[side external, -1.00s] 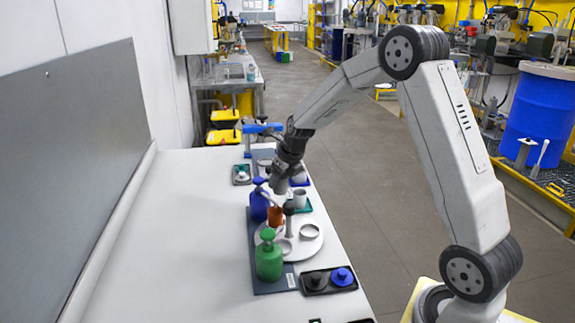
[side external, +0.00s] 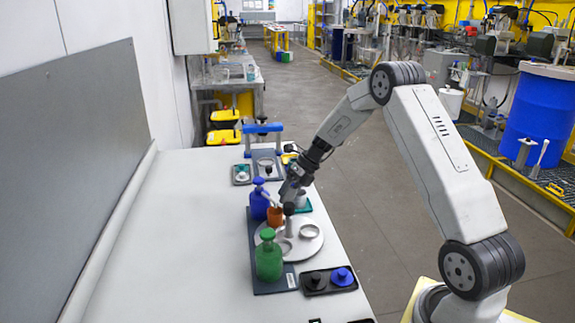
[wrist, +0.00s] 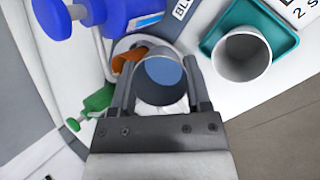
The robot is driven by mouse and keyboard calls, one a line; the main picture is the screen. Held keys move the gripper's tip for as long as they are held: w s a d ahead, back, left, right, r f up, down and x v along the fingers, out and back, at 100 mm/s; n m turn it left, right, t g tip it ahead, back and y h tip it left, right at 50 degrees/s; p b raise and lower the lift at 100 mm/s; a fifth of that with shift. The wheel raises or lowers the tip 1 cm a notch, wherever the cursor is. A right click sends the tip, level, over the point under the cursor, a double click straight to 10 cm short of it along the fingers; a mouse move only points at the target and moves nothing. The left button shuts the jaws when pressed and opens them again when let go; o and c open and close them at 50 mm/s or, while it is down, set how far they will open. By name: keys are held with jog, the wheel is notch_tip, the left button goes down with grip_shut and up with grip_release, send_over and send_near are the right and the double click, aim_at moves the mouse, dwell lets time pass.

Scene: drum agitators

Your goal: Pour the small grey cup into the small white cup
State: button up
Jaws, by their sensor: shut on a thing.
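My gripper (wrist: 160,92) is shut on the small grey cup (wrist: 160,98), with one finger on each side of it. The cup's round mouth faces the wrist camera, and its inside shows blue. The small white cup (wrist: 241,58) stands upright on a teal tray (wrist: 212,41), to the right of the held cup in the wrist view and apart from it. It looks empty. In the side view my gripper (side external: 290,196) hangs beside the white cup (side external: 301,199) and partly covers it. The held cup is hard to tell from the gripper there.
An orange cup (side external: 275,215), a blue bottle (side external: 259,199) and a green bottle (side external: 269,258) stand close by, near a round light plate (side external: 308,246). A black tray (side external: 328,281) with two knobs lies in front. A blue-topped stand (side external: 262,128) is behind. The table's left is clear.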

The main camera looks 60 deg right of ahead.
jog(key=shift+d+r+y, duration=0.7)
jog(key=shift+d+r, duration=0.1)
jog(key=shift+r, duration=0.1)
jog(key=shift+d+r+m+y, duration=0.2)
jog(key=shift+d+m+y, duration=0.15)
jog(key=shift+y, duration=0.35)
jog(key=shift+d+f+m+y, duration=0.1)
jog(key=shift+f+m+y, duration=0.15)
jog(key=shift+f+y, duration=0.55)
jog(key=shift+d+r+m+t+y, duration=0.15)
jog(key=shift+r+m+t+y, duration=0.1)
jog(key=shift+y, duration=0.6)
jog(key=shift+d+r+m+t+y, duration=0.15)
jog(key=shift+r+m+y, duration=0.1)
jog(key=shift+y, duration=0.6)
dwell(1.2)
jog(key=shift+d+y, duration=0.45)
jog(key=shift+y, duration=0.35)
dwell(0.6)
jog(key=shift+d+r+m+t+y, duration=0.1)
jog(key=shift+m+t+y, duration=0.3)
jog(key=shift+y, duration=0.2)
dwell(0.4)
jog(key=shift+a+n+g+h, duration=0.2)
jog(key=shift+a+h, duration=0.1)
jog(key=shift+h, duration=0.4)
jog(key=shift+a+n+g+h, duration=0.2)
jog(key=shift+a+h, duration=0.1)
jog(key=shift+h, duration=0.4)
